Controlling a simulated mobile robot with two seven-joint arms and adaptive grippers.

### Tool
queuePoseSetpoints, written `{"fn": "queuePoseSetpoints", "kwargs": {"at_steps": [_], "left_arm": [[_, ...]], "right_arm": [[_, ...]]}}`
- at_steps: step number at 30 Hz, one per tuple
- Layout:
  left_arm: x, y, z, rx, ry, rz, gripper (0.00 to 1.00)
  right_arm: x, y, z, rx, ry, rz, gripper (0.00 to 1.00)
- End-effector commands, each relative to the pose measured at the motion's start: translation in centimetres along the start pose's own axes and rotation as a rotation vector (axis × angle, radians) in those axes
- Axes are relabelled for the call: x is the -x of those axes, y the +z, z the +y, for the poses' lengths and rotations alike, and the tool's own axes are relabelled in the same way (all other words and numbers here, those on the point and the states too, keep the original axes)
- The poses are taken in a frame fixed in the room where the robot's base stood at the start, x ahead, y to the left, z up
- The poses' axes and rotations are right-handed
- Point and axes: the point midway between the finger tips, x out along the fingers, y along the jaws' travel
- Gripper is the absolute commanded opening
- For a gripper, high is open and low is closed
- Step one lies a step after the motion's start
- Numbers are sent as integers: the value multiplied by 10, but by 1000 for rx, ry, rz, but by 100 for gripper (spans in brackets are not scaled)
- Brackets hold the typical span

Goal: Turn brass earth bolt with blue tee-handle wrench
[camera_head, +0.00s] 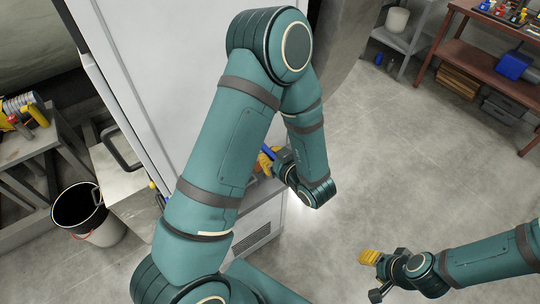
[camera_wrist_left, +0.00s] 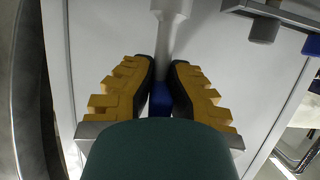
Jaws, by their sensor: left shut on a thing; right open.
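My left gripper (camera_head: 268,161) is at the side of the white cabinet, mostly hidden behind my own arm in the head view. In the left wrist view its yellow fingers (camera_wrist_left: 162,72) are shut on the blue tee-handle wrench (camera_wrist_left: 160,100). The wrench's blue part shows between the fingers, and a pale grey shaft runs up from it to a wider end at the top edge. A bit of blue handle (camera_head: 268,152) shows in the head view. I cannot make out the brass earth bolt in either view. My right gripper (camera_head: 369,257) is open and empty above the floor.
The white cabinet (camera_head: 150,60) stands beside my left arm. A grey bracket (camera_wrist_left: 290,14) and a blue piece (camera_wrist_left: 312,45) are at the upper right of the wrist view. A bucket (camera_head: 85,212) stands at left, a red-brown bench (camera_head: 480,58) at far right. The floor between is clear.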

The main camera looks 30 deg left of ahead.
Motion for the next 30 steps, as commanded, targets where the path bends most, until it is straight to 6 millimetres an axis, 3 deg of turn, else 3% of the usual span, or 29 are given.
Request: {"fn": "queuePoseSetpoints", "kwargs": {"at_steps": [8,9,11,23,30], "left_arm": [[0,0,0,0,0,0,0],[0,0,0,0,0,0,18],[0,0,0,0,0,0,39],[6,0,1,0,2,0,39],[45,0,1,-1,6,-1,39]], "right_arm": [[0,0,0,0,0,0,47],[0,0,0,0,0,0,47],[0,0,0,0,0,0,47],[0,0,0,0,0,0,47],[0,0,0,0,0,0,47]]}}
